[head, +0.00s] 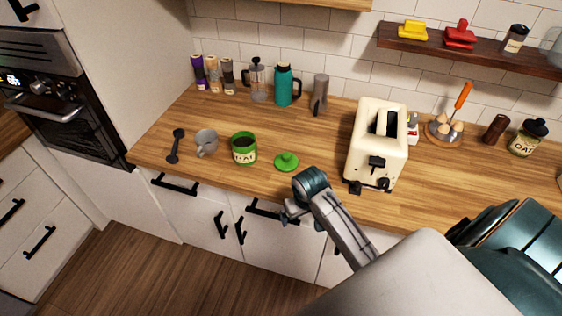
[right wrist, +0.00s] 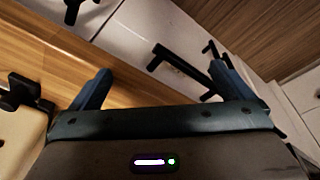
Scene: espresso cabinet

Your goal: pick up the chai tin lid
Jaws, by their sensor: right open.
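The chai tin lid (head: 287,161) is a green disc with a round knob, lying on the wooden counter in the head view. The open green chai tin (head: 244,149), with a pale label, stands just left of it, with dark contents. My right gripper (head: 293,213) is at the counter's front edge, nearer to me than the lid and apart from it. In the right wrist view the two blue fingers of my right gripper (right wrist: 165,82) are spread wide with nothing between them. The lid does not show in that view. My left gripper is not in view.
A cream toaster (head: 375,145) stands right of the lid. A grey mug (head: 206,142) and black scoop (head: 175,147) lie left of the tin. A teal flask (head: 284,85) and several containers line the back. Black drawer handles (head: 263,210) stick out below the counter edge.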

